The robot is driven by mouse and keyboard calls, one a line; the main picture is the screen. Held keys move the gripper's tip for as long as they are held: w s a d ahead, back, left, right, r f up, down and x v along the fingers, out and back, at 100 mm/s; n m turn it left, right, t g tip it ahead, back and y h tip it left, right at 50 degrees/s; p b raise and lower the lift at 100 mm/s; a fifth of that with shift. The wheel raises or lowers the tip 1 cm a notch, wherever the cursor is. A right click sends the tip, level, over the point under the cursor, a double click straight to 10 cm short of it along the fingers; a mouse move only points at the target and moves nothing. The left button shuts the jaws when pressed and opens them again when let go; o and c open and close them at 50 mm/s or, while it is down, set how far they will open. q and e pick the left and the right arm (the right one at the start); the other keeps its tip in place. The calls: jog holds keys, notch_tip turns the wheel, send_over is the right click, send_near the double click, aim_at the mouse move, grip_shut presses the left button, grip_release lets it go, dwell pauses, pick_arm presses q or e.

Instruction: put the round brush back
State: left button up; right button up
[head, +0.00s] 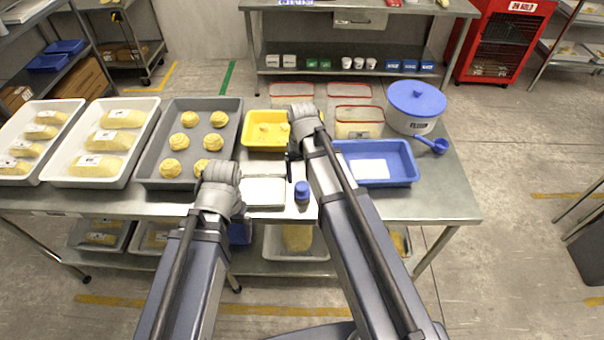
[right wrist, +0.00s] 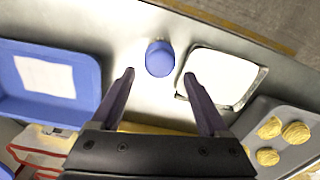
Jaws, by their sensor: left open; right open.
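A small round blue piece (head: 302,190), which looks like the round brush, stands on the steel table near its front edge; its lower part is hard to make out. In the right wrist view the blue piece (right wrist: 160,58) lies just beyond and between the fingertips, apart from both. My right gripper (right wrist: 160,77) is open and empty, reaching over the table and pointing back toward the front edge. In the head view my arm hides most of it. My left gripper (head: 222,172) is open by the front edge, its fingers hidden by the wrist.
A white tray (head: 263,192) is left of the blue piece, a blue tray (head: 402,151) holding a white sheet right of it. A yellow tray (head: 253,136), red-rimmed boxes (head: 358,130) and a blue-lidded tub (head: 415,100) stand behind. A grey dough tray (head: 228,133) is left.

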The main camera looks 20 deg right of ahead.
pick_arm(q)
jog(key=shift+r+p, duration=0.8)
jog(key=shift+r, duration=0.55)
pick_arm(e)
jog(key=shift+r, duration=1.35)
